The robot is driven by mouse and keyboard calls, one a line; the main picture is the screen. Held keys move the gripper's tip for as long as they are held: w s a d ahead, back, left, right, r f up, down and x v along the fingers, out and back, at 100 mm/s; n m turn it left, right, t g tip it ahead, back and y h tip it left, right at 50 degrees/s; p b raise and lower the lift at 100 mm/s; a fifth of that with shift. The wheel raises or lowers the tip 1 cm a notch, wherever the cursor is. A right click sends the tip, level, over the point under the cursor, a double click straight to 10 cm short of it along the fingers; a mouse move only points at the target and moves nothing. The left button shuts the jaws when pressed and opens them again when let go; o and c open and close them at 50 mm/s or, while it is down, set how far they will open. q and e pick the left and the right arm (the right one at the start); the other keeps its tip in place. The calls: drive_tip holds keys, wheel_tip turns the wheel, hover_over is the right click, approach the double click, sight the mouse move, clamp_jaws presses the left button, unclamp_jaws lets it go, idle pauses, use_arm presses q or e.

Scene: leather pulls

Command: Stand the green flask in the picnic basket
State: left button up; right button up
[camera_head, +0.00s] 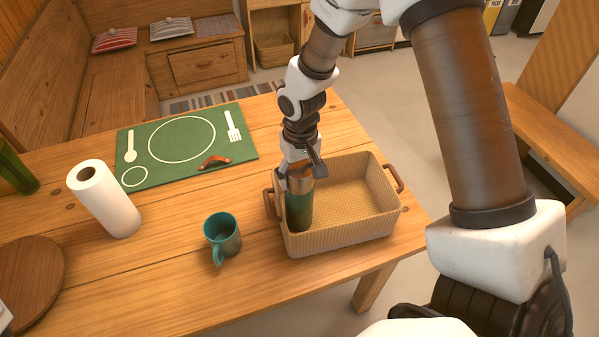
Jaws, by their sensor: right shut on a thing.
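The green flask (299,208) is upright inside the left end of the picnic basket (340,236), close to its left wall. It has a copper-brown top. My right gripper (300,171) comes down from above and is shut on the flask's upper part. The basket is tan and woven, with a brown handle at each end, and stands near the table's right edge. I cannot tell whether the flask's base touches the basket floor. My left gripper is not in view.
A teal mug (222,236) stands left of the basket. A paper towel roll (104,199), a green mat (187,146) with a leather pull (214,162), a round board (30,280) and a green bottle (14,168) are further left. The basket's right side is empty.

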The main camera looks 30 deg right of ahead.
drive_tip(key=o, duration=1.8)
drive_tip(key=shift+c, duration=0.2)
wheel_tip(320, 180, up, 12)
drive_tip(key=shift+r+b, duration=0.1)
drive_tip(key=shift+b, duration=0.35)
drive_tip(key=shift+d, duration=0.1)
